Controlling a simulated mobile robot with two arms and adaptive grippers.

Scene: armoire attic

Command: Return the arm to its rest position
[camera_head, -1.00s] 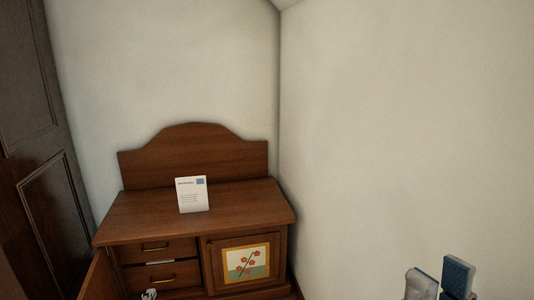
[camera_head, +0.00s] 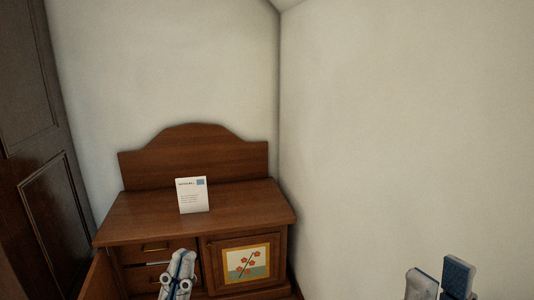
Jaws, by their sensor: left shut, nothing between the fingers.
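My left gripper (camera_head: 183,256) is in the lower part of the view, in front of the cabinet's drawers. It is shut, points upward and holds nothing. It covers part of the lower drawer. My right gripper (camera_head: 440,272) is at the bottom right in front of the white wall. Its two blue-grey fingers stand apart and nothing shows between them.
A brown wooden cabinet (camera_head: 245,207) stands in the corner, bearing a white card (camera_head: 193,195). Its left door (camera_head: 101,277) is open beside two drawers, and its flower-panel door (camera_head: 246,263) looks closed. A dark wooden panelled piece (camera_head: 35,130) stands at far left.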

